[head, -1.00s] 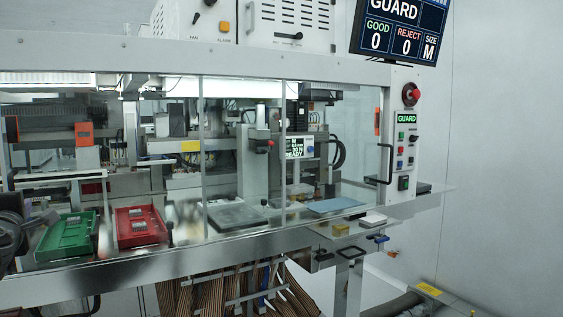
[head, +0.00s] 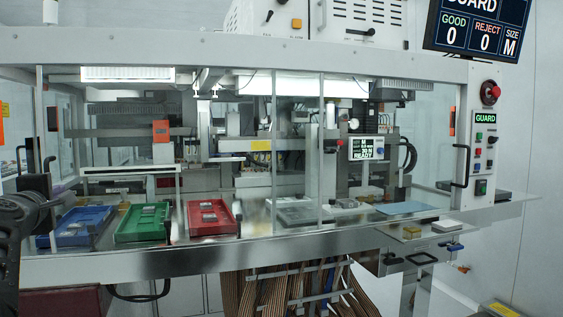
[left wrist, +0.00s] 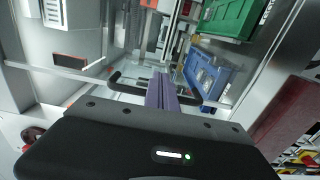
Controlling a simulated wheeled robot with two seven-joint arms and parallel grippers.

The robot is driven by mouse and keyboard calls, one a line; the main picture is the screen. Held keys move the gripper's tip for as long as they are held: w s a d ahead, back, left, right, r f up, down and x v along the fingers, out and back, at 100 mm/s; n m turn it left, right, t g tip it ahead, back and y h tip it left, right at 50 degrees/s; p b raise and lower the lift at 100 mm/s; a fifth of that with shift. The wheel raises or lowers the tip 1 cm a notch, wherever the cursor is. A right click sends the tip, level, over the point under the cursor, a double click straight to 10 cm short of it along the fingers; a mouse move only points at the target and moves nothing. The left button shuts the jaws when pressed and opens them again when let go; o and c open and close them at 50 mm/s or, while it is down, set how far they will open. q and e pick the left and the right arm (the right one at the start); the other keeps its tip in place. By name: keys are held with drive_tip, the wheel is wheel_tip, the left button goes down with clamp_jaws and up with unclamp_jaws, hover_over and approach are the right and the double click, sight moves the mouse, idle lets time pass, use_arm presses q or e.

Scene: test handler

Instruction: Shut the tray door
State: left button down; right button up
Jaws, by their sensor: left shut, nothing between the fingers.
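The tray door appears to be the clear panel (head: 50,120) at the left end of the machine. Its angle is hard to judge in the head view. A black bar handle (left wrist: 125,82) crosses the left wrist view. My left gripper (left wrist: 163,78) has purple fingers, shut and empty, which overlap the handle in that view. I cannot tell whether they touch it. In the head view the left gripper (head: 64,195) is at the left edge, near the blue tray (head: 80,228). The green tray (head: 142,222) and red tray (head: 212,218) lie to its right, inside the machine.
A steel front ledge (head: 250,248) runs along the machine. Clear panes (head: 298,140) cover the middle. A control panel (head: 485,140) with a red button stands at the right. Bundled cables (head: 285,290) hang below the ledge. A dark red box (head: 65,302) sits low at left.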

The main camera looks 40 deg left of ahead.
use_arm(q)
drive_tip(key=s+a+p, duration=0.2)
drive_tip(key=s+a, duration=0.3)
drive_tip(key=s, duration=0.2)
drive_tip(key=shift+s, duration=0.2)
drive_tip(key=s+b+v, duration=0.1)
drive_tip(key=v, duration=0.5)
drive_tip(key=shift+a+b, duration=0.3)
drive_tip(key=shift+a, duration=0.1)
idle(0.7)
